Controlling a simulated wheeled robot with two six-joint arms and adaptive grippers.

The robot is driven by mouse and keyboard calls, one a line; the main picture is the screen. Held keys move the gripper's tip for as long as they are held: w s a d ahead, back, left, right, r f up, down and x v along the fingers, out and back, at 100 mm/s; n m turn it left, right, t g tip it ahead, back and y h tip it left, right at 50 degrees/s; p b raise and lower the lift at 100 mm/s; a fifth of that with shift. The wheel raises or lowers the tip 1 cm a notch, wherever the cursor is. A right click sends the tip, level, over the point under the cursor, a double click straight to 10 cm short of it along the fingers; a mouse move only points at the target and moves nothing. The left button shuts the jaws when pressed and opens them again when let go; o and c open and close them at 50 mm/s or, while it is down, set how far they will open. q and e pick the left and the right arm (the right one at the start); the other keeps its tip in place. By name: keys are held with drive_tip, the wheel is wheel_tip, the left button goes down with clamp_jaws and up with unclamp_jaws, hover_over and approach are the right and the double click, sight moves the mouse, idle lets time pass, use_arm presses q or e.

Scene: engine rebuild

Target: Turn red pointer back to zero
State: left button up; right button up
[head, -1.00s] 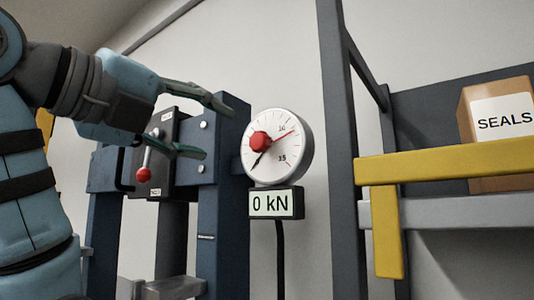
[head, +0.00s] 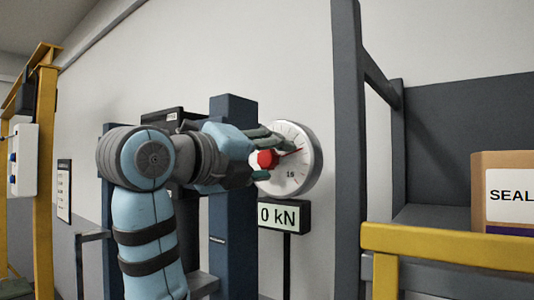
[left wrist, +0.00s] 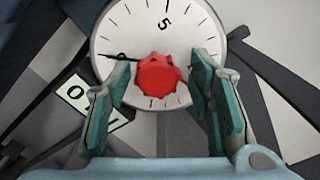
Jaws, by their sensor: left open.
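The round white gauge (head: 307,165) hangs on the wall side of the blue press, with a red knob (head: 267,159) at its centre. The red pointer (head: 292,152) slants right and slightly up from the knob, away from zero. In the left wrist view the black needle (left wrist: 118,57) points left, toward the zero end. My left gripper (head: 272,157) is open, with one finger above and one below the knob. In the left wrist view its fingers stand on both sides of the red knob (left wrist: 158,82), seemingly apart from it.
A display (head: 284,216) reading 0 kN sits under the gauge. The blue press column (head: 232,250) stands left of it. A dark shelf post (head: 348,150), yellow shelf edge (head: 450,247) and a SEALS box (head: 505,180) are on the right.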

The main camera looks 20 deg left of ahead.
use_arm(q)
drive_tip(key=shift+a, duration=0.1)
drive_tip(key=shift+c, duration=1)
drive_tip(key=shift+f, duration=0.1)
clamp_jaws()
